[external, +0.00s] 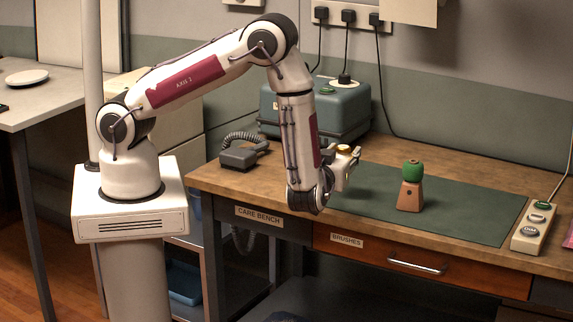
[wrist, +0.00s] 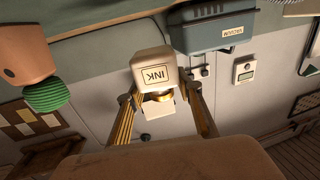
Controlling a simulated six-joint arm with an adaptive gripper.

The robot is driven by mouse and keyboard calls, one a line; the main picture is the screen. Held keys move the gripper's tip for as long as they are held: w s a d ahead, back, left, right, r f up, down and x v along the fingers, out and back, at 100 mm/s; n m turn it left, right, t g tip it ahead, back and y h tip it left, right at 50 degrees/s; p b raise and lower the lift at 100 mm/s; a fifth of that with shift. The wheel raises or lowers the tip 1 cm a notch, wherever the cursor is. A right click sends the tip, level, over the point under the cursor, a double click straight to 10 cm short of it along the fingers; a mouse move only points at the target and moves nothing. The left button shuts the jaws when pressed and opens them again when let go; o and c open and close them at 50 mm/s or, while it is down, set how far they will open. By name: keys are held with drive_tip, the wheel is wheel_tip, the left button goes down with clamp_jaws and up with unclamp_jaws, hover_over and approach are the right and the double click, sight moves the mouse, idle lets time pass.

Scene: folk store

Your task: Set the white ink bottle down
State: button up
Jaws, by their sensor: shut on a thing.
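The white ink bottle (wrist: 153,66) with its INK label is between the fingers of my gripper (wrist: 163,88) in the wrist view. That view is upside down; the bottle's gold collar and pale cap point away from the bench, so the bottle looks upright. In the external view my gripper (external: 348,164) is above the left part of the dark green mat (external: 460,210). Only a pale and gold bit of the bottle (external: 344,148) shows there, and the rest is hidden by my wrist. Whether its base touches the mat cannot be told.
A wooden block (external: 410,196) with a green ribbed top (external: 413,170) stands on the mat to the right of my gripper. A teal vacuum box (external: 310,110) stands behind. The mat's middle right is clear.

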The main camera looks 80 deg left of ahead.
drive_tip(key=s, duration=0.1)
drive_tip(key=s+f, duration=0.1)
drive_tip(key=s+d+f, duration=0.1)
drive_tip(key=s, duration=0.1)
drive_tip(key=shift+d+f, duration=0.1)
drive_tip(key=shift+f, duration=0.15)
drive_tip(key=shift+w, duration=0.1)
drive_tip(key=m+t+h, duration=0.2)
drive_tip(key=h, duration=0.1)
drive_tip(key=d+m+t+h, duration=0.1)
drive_tip(key=m+t+h, duration=0.2)
drive_tip(key=shift+w+d+r, duration=0.2)
drive_tip(key=shift+s+a+f, duration=0.2)
drive_tip(key=shift+a, duration=0.5)
idle(0.5)
